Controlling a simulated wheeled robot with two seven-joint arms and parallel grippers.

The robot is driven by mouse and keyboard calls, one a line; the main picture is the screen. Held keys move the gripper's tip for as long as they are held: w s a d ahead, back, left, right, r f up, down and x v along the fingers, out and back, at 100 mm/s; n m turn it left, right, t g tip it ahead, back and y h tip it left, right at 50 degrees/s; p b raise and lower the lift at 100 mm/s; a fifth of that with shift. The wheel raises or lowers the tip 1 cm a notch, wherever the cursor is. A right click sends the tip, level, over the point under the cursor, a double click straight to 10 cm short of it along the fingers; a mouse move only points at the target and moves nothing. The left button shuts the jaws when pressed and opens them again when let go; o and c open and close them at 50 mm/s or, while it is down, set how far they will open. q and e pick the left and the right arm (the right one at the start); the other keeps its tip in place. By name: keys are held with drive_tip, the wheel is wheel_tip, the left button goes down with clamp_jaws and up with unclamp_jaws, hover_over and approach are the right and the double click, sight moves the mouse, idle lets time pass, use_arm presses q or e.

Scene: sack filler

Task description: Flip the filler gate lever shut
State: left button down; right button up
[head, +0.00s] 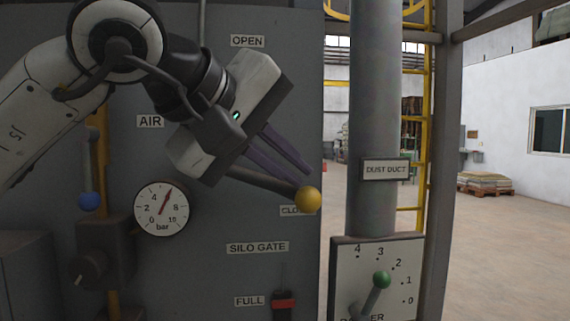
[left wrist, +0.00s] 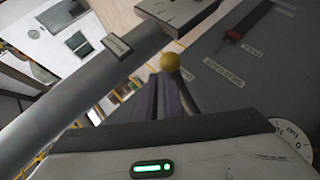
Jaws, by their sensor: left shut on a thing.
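The filler gate lever is a dark bar (head: 262,179) ending in a yellow ball knob (head: 308,200). It slopes down to the right, and its knob partly covers the lower label, whose visible letters begin "CLO" (head: 290,211). The OPEN label (head: 247,41) is well above. My left gripper (head: 302,174) comes in from upper left with its purple fingers shut on the lever, close to the knob. In the left wrist view the knob (left wrist: 170,62) sits just beyond the fingertips (left wrist: 163,78). The lever's pivot end is hidden behind my gripper. My right gripper is in neither view.
The SILO GATE label (head: 257,247) is below. A grey dust duct pipe (head: 372,110) and a green-knobbed damper lever (head: 381,280) stand right. Open floor lies beyond.

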use_arm(q)
drive_tip(key=shift+s+d+f, duration=0.15)
drive_tip(key=shift+d+f, duration=0.1)
drive_tip(key=shift+d, duration=0.2)
drive_tip(key=s+a+r+p, duration=0.1)
drive_tip(key=s+r, duration=0.2)
drive_tip(key=r, duration=0.3)
drive_tip(key=s+a+r+p, duration=0.1)
drive_tip(key=s+a+r, duration=0.1)
drive_tip(key=r, duration=0.4)
drive_tip(key=shift+s+p, duration=0.35)
drive_tip(key=shift+s, duration=0.05)
